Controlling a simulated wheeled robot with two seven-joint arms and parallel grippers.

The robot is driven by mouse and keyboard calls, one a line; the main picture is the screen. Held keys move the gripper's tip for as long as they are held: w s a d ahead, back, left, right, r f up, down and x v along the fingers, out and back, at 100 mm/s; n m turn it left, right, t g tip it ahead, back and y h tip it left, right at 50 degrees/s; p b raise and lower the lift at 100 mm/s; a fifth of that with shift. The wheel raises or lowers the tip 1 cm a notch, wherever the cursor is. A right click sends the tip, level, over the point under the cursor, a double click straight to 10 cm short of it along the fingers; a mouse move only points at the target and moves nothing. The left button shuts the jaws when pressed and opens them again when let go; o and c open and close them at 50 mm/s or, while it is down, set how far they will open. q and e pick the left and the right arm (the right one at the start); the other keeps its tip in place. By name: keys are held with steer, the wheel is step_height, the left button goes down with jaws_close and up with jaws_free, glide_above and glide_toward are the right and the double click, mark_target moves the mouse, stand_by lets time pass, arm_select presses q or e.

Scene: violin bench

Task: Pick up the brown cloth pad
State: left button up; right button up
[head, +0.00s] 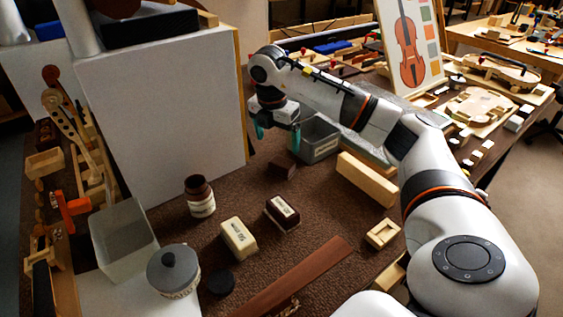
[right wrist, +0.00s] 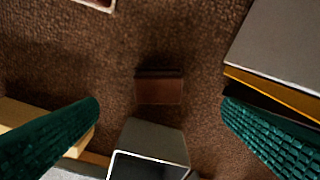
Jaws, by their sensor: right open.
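A small dark brown block-shaped piece (head: 283,167), which looks like the brown cloth pad, lies on the brown bench mat below my right gripper (head: 277,135). In the right wrist view, the brown pad (right wrist: 160,88) lies flat above the line between the fingertips, centred left to right. My right gripper (right wrist: 162,138) is open, with its teal ribbed fingers wide apart and nothing between them. It is above the pad and apart from it. My left gripper is not in view.
A grey open bin (head: 320,148) stands just right of the pad. A tall white panel (head: 165,110) rises close on the left. A labelled dark box (head: 282,213), a cream block (head: 238,238) and a brown jar (head: 200,197) stand nearer.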

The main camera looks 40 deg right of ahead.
mark_target(282, 161)
steer(key=f, duration=0.4)
steer(key=shift+d+f, duration=0.15)
steer(key=shift+d, duration=0.25)
steer(key=f, duration=0.2)
steer(key=d+f, duration=0.1)
steer(key=f, duration=0.1)
steer(key=shift+f+b, duration=0.15)
steer(key=shift+b, duration=0.25)
steer(key=shift+f, duration=0.3)
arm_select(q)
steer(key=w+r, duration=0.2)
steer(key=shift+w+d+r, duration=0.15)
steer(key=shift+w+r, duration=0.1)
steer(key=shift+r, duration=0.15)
arm_select(e)
steer(key=shift+c, duration=0.2)
steer(key=c, duration=1)
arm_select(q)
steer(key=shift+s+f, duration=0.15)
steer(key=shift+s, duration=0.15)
